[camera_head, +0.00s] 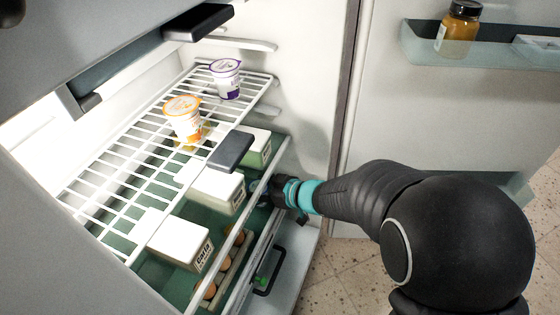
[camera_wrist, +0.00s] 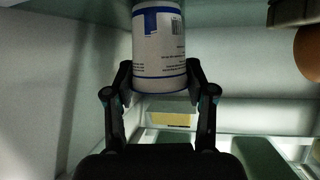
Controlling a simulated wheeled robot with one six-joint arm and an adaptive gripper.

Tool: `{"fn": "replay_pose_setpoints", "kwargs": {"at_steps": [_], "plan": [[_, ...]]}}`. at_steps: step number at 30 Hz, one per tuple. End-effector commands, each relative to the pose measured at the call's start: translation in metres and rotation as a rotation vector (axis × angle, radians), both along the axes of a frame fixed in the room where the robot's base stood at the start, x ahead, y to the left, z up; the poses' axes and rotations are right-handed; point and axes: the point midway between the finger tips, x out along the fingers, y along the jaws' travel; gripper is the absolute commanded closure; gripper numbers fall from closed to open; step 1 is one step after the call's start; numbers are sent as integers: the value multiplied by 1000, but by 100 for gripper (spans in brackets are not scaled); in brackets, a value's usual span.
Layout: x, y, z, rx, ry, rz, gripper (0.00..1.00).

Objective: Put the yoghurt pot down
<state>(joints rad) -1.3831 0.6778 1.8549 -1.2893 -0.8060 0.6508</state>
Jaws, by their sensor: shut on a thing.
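In the wrist view a white yoghurt pot (camera_wrist: 160,50) with a blue band, a barcode and small print is between the two fingers of my gripper (camera_wrist: 159,82). The fingers are closed on its sides, and its far end is cut off by the top of the picture. In the head view my gripper (camera_head: 262,190) reaches into the fridge from the right, at the level below the wire shelf (camera_head: 126,152). The held pot is mostly hidden there, so I cannot tell whether it touches a surface.
An orange-labelled pot (camera_head: 185,120) and a purple-labelled pot (camera_head: 227,79) stand on the wire shelf. Below are white-topped boxes (camera_head: 180,242) and eggs (camera_head: 226,262). Close by my gripper is a white box (camera_head: 217,190). The open door holds a jar (camera_head: 459,28).

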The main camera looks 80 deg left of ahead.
Motion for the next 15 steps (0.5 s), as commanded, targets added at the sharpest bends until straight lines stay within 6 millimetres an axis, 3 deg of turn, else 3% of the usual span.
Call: {"fn": "replay_pose_setpoints", "kwargs": {"at_steps": [7, 8, 9, 10, 15], "plan": [[0, 0, -9, -1, 1, -1, 82], [0, 0, -8, -1, 1, -1, 38], [0, 0, -8, -1, 1, -1, 28], [0, 0, -8, -1, 1, 0, 20], [0, 0, -8, -1, 1, 0, 20]]}}
